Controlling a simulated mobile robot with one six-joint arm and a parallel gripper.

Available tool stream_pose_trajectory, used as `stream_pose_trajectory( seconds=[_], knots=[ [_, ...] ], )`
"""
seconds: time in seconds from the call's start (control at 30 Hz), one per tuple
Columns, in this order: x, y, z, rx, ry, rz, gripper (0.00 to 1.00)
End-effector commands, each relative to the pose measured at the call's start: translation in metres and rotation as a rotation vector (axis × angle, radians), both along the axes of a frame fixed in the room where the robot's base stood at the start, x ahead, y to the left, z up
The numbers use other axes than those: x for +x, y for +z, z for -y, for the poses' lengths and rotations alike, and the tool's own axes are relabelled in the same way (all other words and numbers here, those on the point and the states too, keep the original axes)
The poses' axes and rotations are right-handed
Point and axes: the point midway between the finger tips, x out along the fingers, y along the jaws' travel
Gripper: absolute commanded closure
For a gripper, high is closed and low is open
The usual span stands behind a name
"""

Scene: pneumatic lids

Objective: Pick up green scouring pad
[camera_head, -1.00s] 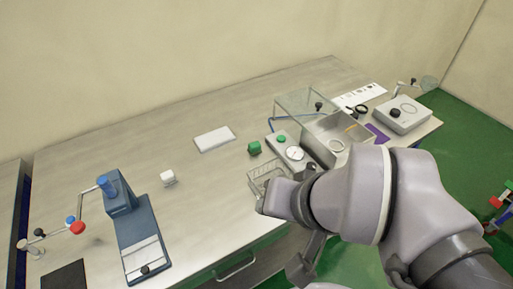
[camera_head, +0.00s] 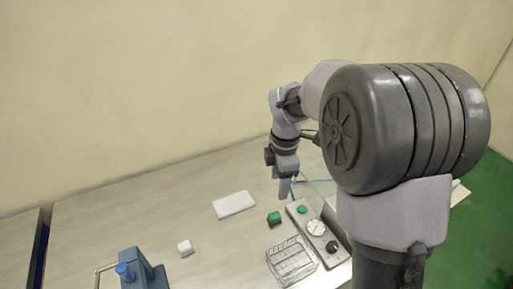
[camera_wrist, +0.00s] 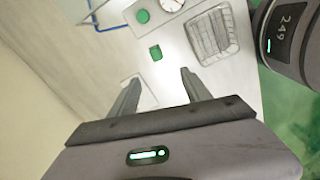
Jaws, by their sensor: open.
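The green scouring pad (camera_head: 274,218) is a small green block lying on the metal table, between a white slab and a gauge box. It also shows in the wrist view (camera_wrist: 155,52), beyond the fingertips and roughly in line with the gap between them. My gripper (camera_head: 285,190) hangs fingers down above the table, behind the pad in the head view. In the wrist view its two fingers (camera_wrist: 161,77) are spread, with nothing held between them.
The gauge box (camera_head: 316,228) with a dial and green button is right of the pad. The white slab (camera_head: 233,204) lies to the left. My arm hides the table's right.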

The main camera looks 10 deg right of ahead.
Motion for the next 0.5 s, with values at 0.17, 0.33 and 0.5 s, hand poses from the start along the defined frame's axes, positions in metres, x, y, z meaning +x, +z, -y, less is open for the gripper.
stream_pose_trajectory(
  seconds=[0.17, 0.33, 0.5],
  knots=[
    [0.013, -0.034, 0.003, -0.016, 0.175, -0.041, 0.44],
    [0.013, -0.089, 0.003, -0.015, 0.175, -0.042, 0.44],
    [0.013, -0.131, 0.003, -0.015, 0.173, -0.039, 0.44]
  ],
)
